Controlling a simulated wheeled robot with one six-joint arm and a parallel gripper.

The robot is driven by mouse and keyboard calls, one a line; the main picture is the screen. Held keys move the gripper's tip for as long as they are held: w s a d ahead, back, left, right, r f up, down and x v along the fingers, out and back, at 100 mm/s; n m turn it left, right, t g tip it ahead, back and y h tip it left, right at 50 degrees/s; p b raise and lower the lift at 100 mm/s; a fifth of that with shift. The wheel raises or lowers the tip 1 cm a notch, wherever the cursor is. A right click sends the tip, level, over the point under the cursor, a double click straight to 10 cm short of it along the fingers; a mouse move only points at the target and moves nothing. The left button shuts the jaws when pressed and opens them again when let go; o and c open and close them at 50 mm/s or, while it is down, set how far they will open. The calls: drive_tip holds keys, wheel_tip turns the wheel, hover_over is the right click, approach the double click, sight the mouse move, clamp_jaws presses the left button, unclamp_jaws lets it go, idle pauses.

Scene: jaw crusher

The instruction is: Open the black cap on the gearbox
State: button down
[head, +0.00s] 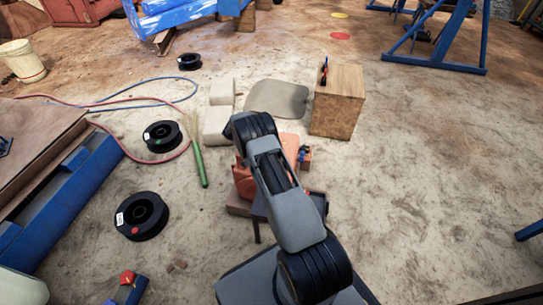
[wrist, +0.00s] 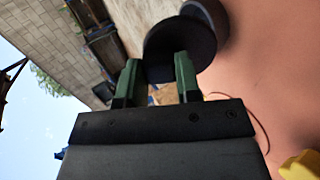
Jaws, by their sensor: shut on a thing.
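The gearbox is an orange housing (head: 245,182) near the middle of the head view, largely hidden behind my arm. In the wrist view its orange-pink surface (wrist: 270,75) fills the right side. The black cap (wrist: 180,42) is a dark round disc at the tips of my gripper (wrist: 158,66), whose green fingers are closed on its near edge. A dark round part (wrist: 212,22) shows just behind the cap against the orange surface. I cannot tell whether the cap touches it. The head view does not show the cap or my fingers.
A wooden box (head: 338,105) with a small red and blue item on top stands behind the gearbox. Pale blocks (head: 218,125), a green-handled brush (head: 199,165) and black spools (head: 142,215) lie to the left. The floor at right is mostly clear.

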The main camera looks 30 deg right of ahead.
idle(0.5)
drive_tip(key=c, duration=0.8)
unclamp_jaws()
drive_tip(key=shift+w, duration=0.1)
drive_tip(key=p+v, duration=0.1)
drive_tip(key=v, duration=1.2)
drive_tip(key=shift+w+a, duration=0.25)
drive_tip(key=shift+a, duration=0.05)
